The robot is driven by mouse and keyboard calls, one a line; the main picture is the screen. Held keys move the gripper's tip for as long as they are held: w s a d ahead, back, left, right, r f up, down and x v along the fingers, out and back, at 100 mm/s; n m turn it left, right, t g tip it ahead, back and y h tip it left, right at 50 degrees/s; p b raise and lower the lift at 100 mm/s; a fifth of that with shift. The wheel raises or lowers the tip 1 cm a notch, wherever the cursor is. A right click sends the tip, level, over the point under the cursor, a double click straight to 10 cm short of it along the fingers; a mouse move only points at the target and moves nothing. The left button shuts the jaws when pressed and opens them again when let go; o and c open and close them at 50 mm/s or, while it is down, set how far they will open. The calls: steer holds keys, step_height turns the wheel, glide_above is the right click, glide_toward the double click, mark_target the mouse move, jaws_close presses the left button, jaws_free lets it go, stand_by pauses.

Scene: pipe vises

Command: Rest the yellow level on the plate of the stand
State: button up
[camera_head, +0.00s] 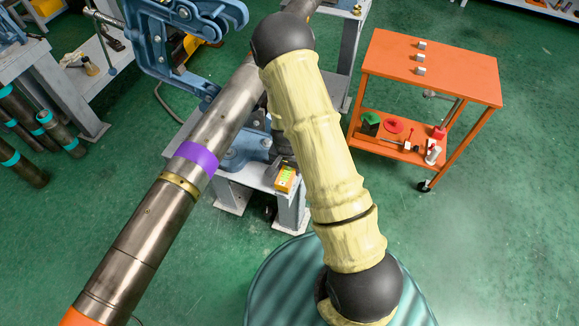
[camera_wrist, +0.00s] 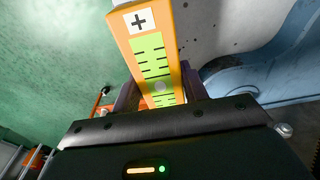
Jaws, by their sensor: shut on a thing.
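The yellow level (camera_head: 286,179) is a small orange-yellow block with a green scale face. In the wrist view the level (camera_wrist: 150,45) stands out from between my fingers, with a plus-marked label at its far end. My gripper (camera_wrist: 160,95) is shut on it. In the head view my gripper (camera_head: 275,168) is partly hidden behind my arm. The level is over or near the right front part of the stand's grey plate (camera_head: 250,178). I cannot tell whether it touches the plate.
A long steel pipe (camera_head: 150,225) with a purple band crosses the stand, in a blue vise (camera_head: 240,150). An orange cart (camera_head: 440,70) with small blocks stands at the right. Green floor lies clear between cart and stand.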

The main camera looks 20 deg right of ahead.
steer(key=shift+f, duration=0.35)
stand_by(0.4)
steer(key=o, duration=1.3)
steer(key=shift+o, duration=0.2)
steer(key=shift+r+p, duration=2.7)
steer(key=shift+r, duration=0.85)
